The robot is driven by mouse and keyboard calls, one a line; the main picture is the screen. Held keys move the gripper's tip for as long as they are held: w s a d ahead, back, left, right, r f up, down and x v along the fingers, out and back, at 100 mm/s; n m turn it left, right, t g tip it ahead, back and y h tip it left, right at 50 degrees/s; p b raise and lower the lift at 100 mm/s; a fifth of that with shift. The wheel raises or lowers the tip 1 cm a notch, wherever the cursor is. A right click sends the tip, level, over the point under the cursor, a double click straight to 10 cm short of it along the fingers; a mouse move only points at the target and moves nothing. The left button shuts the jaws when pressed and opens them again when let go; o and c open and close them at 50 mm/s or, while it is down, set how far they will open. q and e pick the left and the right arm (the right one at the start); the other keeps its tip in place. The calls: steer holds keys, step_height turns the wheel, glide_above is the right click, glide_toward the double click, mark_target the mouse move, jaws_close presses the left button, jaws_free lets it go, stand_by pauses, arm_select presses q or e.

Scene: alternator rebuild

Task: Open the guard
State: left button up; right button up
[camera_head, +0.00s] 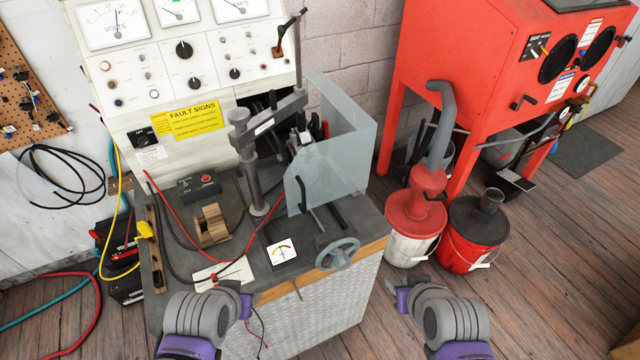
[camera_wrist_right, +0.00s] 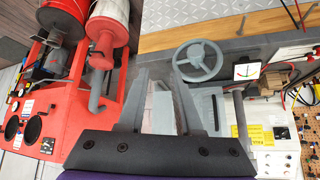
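The guard (camera_head: 328,172) is a clear, bluish panel with angled faces, standing upright on the test bench (camera_head: 372,228). It stands in front of and to the right of the clamp machinery (camera_head: 262,150). A dark bar handle (camera_head: 304,194) shows at its lower left. My right gripper (camera_head: 400,292) is in front of the bench at the right, apart from the guard. In the right wrist view its two grey fingers (camera_wrist_right: 160,82) stand apart with nothing held between them. My left gripper (camera_head: 243,300) is near the bench's front edge at the left; its finger gap is unclear.
A grey handwheel (camera_head: 337,254) sticks out at the bench's front right. Red and white buckets (camera_head: 412,240) and a red cabinet (camera_head: 480,60) stand to the right. Loose cables lie on the bench. The floor before the buckets is clear.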

steer(key=w+a+f+n+t+y+b, duration=0.1)
steer(key=w+a+f+b, duration=0.1)
steer(key=a, duration=0.3)
steer(key=shift+w+f+y, duration=0.35)
steer(key=shift+y, duration=0.05)
steer(key=n+t+y+b, duration=0.1)
steer(key=t+y+b, duration=0.2)
steer(key=t+b, duration=0.5)
glide_toward(304, 200)
steer(key=x, duration=1)
steer(key=shift+w+a+f, duration=0.1)
steer(key=shift+w, duration=0.15)
arm_select(q)
steer(key=s+f, duration=0.2)
steer(key=f, duration=0.5)
steer(key=s+f+g, duration=0.1)
steer(key=s+f, duration=0.2)
steer(key=f, duration=0.4)
steer(key=shift+f, duration=0.3)
steer(key=shift+s, duration=0.1)
arm_select(e)
jaws_close()
